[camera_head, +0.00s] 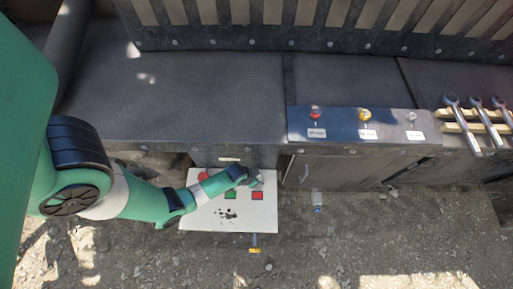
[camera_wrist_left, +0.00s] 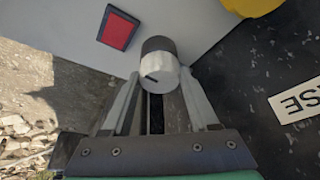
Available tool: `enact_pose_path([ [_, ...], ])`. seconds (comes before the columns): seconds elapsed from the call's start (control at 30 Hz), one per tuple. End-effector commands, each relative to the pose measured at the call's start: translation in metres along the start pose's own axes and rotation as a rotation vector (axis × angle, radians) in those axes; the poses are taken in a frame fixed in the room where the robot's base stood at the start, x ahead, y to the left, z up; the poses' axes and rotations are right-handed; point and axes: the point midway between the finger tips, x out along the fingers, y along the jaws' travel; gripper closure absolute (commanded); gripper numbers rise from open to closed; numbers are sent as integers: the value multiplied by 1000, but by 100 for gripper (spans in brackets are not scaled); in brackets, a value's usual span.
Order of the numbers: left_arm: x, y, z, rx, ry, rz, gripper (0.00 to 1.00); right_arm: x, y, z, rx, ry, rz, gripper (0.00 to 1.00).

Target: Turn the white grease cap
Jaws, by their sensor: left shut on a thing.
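A pale white-grey cap (camera_wrist_left: 158,72) with a dark collar and a short dark mark on its face shows in the left wrist view. My left gripper (camera_wrist_left: 158,82) is shut on it, one finger on each side. In the head view my left gripper (camera_head: 257,180) is over the upper right of a white board (camera_head: 205,218), and the cap there is too small to make out. A separate pale knob (camera_head: 412,117) stands at the right of the blue panel. My right gripper is not in view.
A blue panel (camera_head: 340,128) carries red (camera_head: 315,113) and yellow (camera_head: 364,115) knobs above white labels. Several wrenches (camera_head: 465,125) lie on the right. A label ending in "SE" (camera_wrist_left: 300,100) and a yellow thing (camera_wrist_left: 252,5) are beside the cap. The gravelly ground in front is mostly open.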

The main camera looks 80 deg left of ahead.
Motion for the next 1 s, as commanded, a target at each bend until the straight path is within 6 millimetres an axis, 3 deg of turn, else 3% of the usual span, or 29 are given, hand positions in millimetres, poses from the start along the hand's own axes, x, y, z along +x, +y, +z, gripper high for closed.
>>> enact_pose_path([
  [0.6, 0, -4, -2, 451, 1, 189, 95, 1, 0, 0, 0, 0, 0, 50],
  [1.0, 0, -4, -2, 632, 0, 262, 95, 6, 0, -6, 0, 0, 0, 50],
])
